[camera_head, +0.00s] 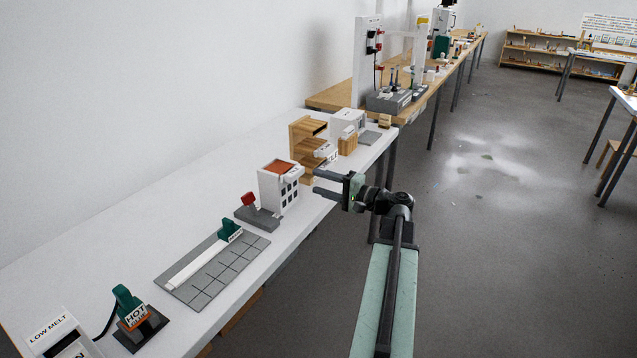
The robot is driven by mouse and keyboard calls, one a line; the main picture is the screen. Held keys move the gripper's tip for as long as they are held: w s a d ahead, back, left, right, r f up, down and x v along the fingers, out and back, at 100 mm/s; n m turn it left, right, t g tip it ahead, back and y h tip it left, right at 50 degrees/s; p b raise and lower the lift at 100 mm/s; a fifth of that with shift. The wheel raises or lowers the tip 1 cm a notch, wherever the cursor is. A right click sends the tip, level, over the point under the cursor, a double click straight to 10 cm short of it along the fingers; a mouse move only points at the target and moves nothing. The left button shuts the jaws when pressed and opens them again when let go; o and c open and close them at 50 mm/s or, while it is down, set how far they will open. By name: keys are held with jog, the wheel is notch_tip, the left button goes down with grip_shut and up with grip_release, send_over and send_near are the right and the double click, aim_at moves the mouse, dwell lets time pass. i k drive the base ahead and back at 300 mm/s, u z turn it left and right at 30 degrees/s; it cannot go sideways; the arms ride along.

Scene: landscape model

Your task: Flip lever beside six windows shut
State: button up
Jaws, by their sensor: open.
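A small white model house (280,190) with a red-brown roof and several dark windows stands on the white table. Just left of it is a grey base (258,217) with a red-ended lever (249,199). The red end stands raised above the base at its left part; its exact angle is too small to tell. My gripper (316,182) is open and empty, with its two fingers pointing left. In the picture it is to the right of the house and apart from the lever.
A wooden shelf block (306,145) and small model buildings (348,122) stand behind the house. A grey gridded board (213,268) and a hot-glue tool (134,318) lie toward the front left. The floor (480,260) right of the table is clear.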

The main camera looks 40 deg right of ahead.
aim_at(248, 199)
jog(key=k, duration=1)
